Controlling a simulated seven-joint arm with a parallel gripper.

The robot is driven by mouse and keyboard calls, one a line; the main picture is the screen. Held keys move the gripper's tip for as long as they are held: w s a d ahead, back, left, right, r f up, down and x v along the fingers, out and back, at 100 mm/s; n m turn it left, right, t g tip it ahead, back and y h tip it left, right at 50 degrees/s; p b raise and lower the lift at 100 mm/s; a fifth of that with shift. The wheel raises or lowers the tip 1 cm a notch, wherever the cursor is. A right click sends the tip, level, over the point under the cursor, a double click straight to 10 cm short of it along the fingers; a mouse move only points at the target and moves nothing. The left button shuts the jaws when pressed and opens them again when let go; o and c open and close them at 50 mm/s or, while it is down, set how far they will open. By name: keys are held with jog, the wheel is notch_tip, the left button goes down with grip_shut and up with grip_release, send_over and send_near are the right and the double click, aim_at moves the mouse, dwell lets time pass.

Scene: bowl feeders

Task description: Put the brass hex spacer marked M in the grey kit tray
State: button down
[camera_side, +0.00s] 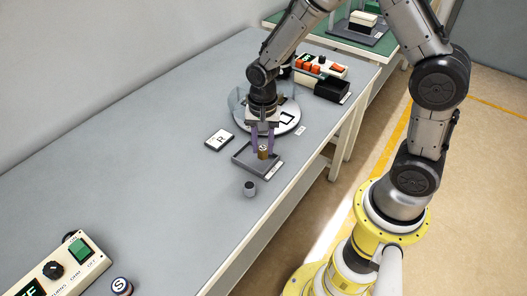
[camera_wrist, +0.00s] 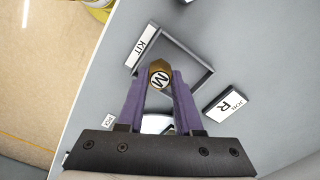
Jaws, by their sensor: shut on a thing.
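The brass hex spacer (camera_side: 263,155) is between the purple fingers of my gripper (camera_side: 263,146). In the wrist view the spacer (camera_wrist: 157,67) shows a white top marked M, and my gripper (camera_wrist: 159,82) is shut on its sides. The grey kit tray (camera_side: 247,167) is a shallow square tray; its rim (camera_wrist: 192,49) and KIT label (camera_wrist: 142,47) show in the wrist view. The spacer is within the tray's outline in both views. I cannot tell whether it touches the tray floor. No other part shows in the tray.
A bowl feeder (camera_side: 291,125) stands just behind my gripper. A card marked R (camera_side: 219,140) lies left of the tray. A dark cylinder (camera_side: 249,188) stands in front of it. A black bin (camera_side: 332,89) is behind; a control box (camera_side: 60,265) is at the lower left. The bench's middle is clear.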

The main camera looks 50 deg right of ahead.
aim_at(264, 149)
jog(key=shift+s+f, duration=0.1)
jog(key=shift+f, duration=1.2)
jog(key=shift+f, duration=0.25)
